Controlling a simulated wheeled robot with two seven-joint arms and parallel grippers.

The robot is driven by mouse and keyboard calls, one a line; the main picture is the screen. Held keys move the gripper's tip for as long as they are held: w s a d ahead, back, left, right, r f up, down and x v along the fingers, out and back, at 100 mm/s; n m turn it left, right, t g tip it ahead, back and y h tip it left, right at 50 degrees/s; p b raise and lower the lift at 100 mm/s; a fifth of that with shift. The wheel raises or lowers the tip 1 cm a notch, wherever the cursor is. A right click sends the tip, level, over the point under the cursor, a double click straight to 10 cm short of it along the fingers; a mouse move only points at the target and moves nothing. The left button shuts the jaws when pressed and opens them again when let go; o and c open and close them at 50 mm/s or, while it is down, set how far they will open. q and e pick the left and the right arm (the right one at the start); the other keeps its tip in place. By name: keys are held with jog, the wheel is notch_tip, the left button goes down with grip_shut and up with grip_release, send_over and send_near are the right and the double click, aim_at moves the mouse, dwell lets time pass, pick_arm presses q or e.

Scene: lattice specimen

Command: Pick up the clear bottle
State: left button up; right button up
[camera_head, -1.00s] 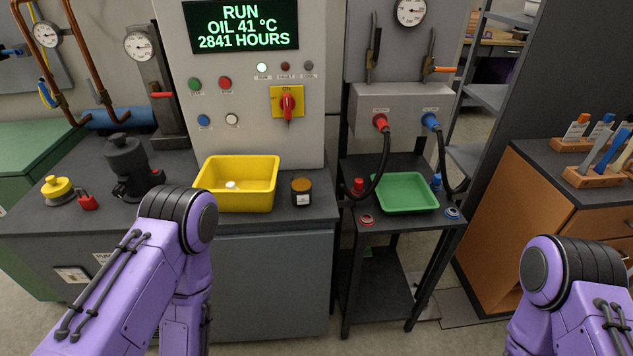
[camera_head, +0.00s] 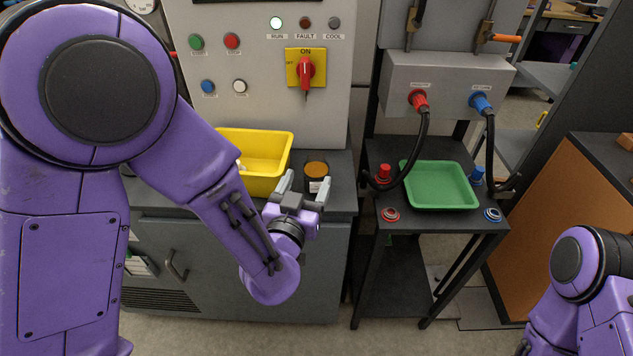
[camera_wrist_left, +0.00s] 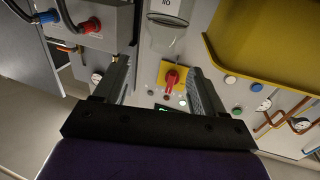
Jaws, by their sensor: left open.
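A short bottle (camera_head: 317,187) with an amber-brown top and a white label stands on the grey bench, right of the yellow tray. In the left wrist view the labelled bottle (camera_wrist_left: 165,42) looks clear and is at the top, beyond the fingertips. My left gripper (camera_head: 304,187) is open, in front of the bottle near the bench's front edge. My right gripper is out of view; only part of the right arm shows.
The yellow tray (camera_head: 272,139) is close on the left, with a small white thing in it, partly hidden by my arm. The control panel (camera_head: 262,100) rises behind. A green tray (camera_head: 440,166) and hoses (camera_head: 423,140) are on the right stand.

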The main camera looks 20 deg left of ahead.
aim_at(314, 162)
pick_arm(q)
jog(key=w+b, duration=0.1)
jog(key=w, duration=0.2)
jog(key=shift+r, duration=0.15)
jog(key=w, duration=0.4)
jog(key=w+p, duration=0.1)
jog(key=w, duration=0.1)
jog(key=shift+w+a+f, duration=0.1)
jog(key=shift+a+f, duration=0.15)
jog(key=shift+a, duration=0.15)
grip_shut()
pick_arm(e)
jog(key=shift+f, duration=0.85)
